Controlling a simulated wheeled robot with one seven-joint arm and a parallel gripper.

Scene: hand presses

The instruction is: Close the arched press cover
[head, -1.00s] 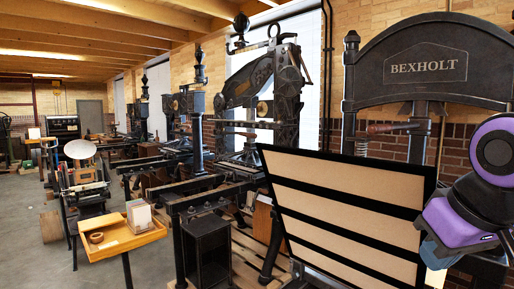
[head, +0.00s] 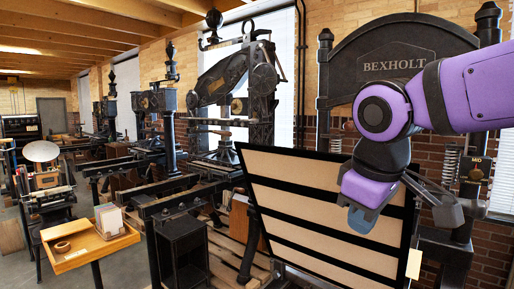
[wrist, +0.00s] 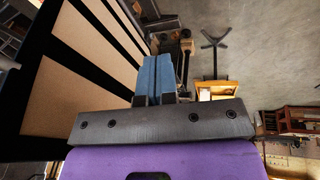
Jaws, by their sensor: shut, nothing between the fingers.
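The arched press (head: 398,66), marked BEXHOLT, stands at the right in the head view. Its cover (head: 300,200), a tan panel with black frame and bars, stands raised and tilted in front of it. My gripper (head: 357,222) is shut and empty, with blue fingers, in front of the cover's right part in the head view. It hides some of the cover there. In the wrist view the fingers (wrist: 153,78) point along the cover (wrist: 65,85), which fills the upper left. I cannot tell whether they touch it.
Another iron press (head: 240,90) stands to the left of the cover. A small wooden tray table (head: 80,258) holds a bowl and a stack of cards at lower left. More presses line the wall behind. Grey floor is open at far left.

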